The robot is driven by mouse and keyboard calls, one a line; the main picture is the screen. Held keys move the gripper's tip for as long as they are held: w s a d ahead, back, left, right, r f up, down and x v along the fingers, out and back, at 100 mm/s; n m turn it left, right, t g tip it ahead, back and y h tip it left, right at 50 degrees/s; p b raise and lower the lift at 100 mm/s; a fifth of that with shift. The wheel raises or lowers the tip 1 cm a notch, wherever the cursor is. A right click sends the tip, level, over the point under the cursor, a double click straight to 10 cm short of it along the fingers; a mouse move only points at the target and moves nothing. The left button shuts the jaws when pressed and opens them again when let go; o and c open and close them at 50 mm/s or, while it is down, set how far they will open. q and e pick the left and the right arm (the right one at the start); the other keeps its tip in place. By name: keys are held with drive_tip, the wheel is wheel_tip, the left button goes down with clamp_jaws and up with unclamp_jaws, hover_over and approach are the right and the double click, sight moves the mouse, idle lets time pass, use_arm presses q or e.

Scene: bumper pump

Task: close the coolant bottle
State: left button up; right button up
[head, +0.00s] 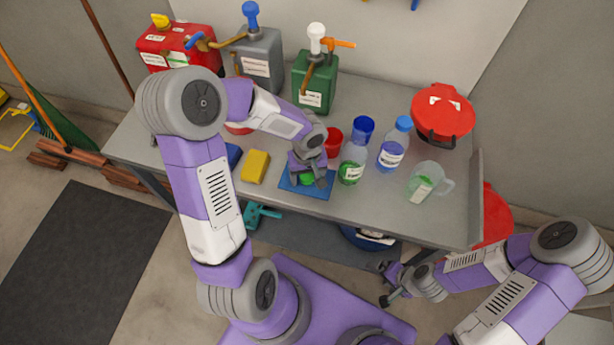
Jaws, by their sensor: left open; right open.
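A clear bottle with green liquid (352,166), which looks like the coolant bottle, stands upright on the grey workbench; I see no cap on its top. A small green object (306,180), which looks like its cap, lies on a blue cloth (318,192) left of the bottle. My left gripper (308,175) is open and low over the cloth, with its fingers around or just above the green object; contact is hard to tell. My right gripper (385,285) is open and empty, low in front of the bench.
A blue-capped bottle (393,145), a clear jug (427,180), a red cup (333,141) and a blue cup (363,128) stand near the bottle. A yellow sponge (255,166) lies left of the cloth. Pump canisters line the back; a red lidded container (443,112) stands right.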

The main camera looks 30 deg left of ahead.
sight(308, 178)
use_arm(q)
drive_tip(key=shift+c, duration=0.3)
drive_tip(key=c, duration=1)
drive_tip(key=shift+c, duration=0.2)
wheel_tip(308, 178, up, 10)
drive_tip(key=p, duration=0.2)
drive_tip(key=shift+p, duration=0.4)
